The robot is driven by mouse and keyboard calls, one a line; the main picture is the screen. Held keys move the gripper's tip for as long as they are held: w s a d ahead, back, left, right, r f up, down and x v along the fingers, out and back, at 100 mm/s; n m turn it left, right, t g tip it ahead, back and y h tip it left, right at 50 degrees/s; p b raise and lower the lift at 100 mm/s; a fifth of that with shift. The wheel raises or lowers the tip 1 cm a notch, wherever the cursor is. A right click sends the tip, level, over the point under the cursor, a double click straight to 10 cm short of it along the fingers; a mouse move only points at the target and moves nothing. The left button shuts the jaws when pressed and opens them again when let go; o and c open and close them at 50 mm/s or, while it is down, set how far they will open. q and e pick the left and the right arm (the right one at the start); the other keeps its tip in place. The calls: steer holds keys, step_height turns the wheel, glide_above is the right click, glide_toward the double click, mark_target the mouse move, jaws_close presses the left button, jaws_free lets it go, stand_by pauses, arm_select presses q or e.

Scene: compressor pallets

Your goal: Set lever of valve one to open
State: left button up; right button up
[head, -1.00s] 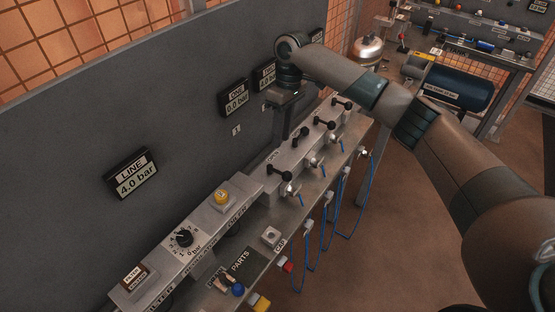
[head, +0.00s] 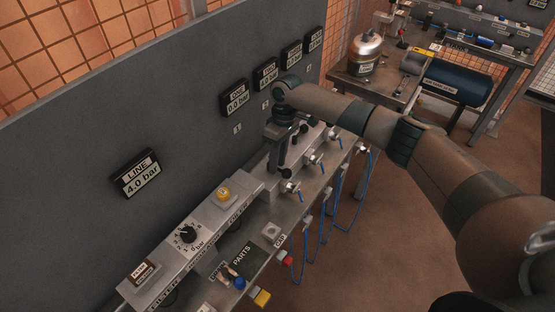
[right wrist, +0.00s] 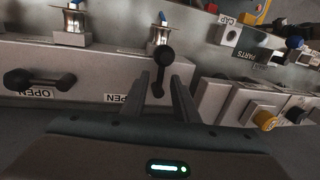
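The lever of valve one (right wrist: 164,72) is black with a ball end. In the right wrist view it lies between the two fingers of my right gripper (right wrist: 165,92), which are apart with gaps on both sides. It points away from the bench's back, crosswise to the partly hidden OPEN label (right wrist: 117,98) beside it. In the head view my right gripper (head: 279,166) points down over the near end of the valve row. The lever's black ball (head: 286,173) shows just by the fingers. The gauge ONE (head: 235,98) reads 0.0 bar. My left gripper is not in view.
A neighbouring lever (right wrist: 38,79) lies lengthwise by its own OPEN label. A yellow button (head: 222,194) and a black dial (head: 187,234) sit on the nearer housing. Blue hoses (head: 308,232) hang at the bench front. The grey panel stands close behind.

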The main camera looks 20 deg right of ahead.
steer(key=shift+c, duration=0.7)
jaws_close()
steer(key=shift+w+r, duration=0.1)
stand_by(0.5)
